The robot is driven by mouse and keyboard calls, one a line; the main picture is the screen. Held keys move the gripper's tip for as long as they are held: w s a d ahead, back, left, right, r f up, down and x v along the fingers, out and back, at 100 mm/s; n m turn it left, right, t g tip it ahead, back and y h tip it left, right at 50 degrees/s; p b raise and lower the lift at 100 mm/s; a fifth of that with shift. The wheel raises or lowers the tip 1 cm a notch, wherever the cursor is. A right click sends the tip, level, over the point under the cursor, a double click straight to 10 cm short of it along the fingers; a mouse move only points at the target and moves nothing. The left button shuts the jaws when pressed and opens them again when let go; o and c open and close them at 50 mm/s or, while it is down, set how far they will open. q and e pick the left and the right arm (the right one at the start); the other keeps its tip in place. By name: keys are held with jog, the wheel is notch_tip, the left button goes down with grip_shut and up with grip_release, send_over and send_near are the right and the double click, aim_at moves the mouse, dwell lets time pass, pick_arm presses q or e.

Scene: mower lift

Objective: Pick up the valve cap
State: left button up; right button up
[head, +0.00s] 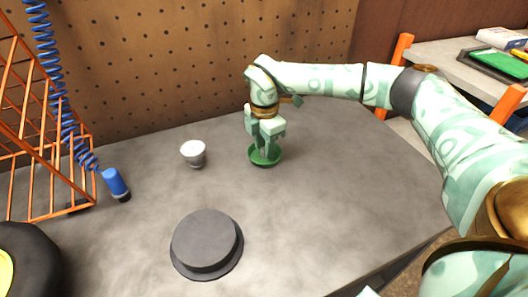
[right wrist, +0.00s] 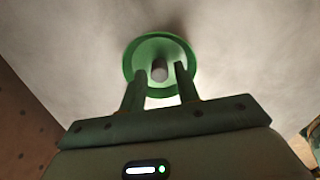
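The valve cap (right wrist: 159,70) looks like a small dark grey cylinder standing in the middle of a round green dish (right wrist: 136,58) in the right wrist view. The dish (head: 278,160) also shows on the grey bench in the head view, where the cap is hidden by my gripper. My right gripper (head: 266,150) points down over the dish, with its fingertips low at the dish. In the right wrist view its two fingers (right wrist: 160,82) stand apart on either side of the cap, with a visible gap. My left gripper is not in view.
A white cup (head: 195,157) stands left of the dish. A low grey round block (head: 207,240) sits nearer on the bench (head: 310,220). A blue coiled hose (head: 62,95) with a blue-handled end (head: 115,182) and an orange wire rack (head: 35,150) are at left. A pegboard (head: 200,60) stands behind.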

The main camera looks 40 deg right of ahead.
grip_shut()
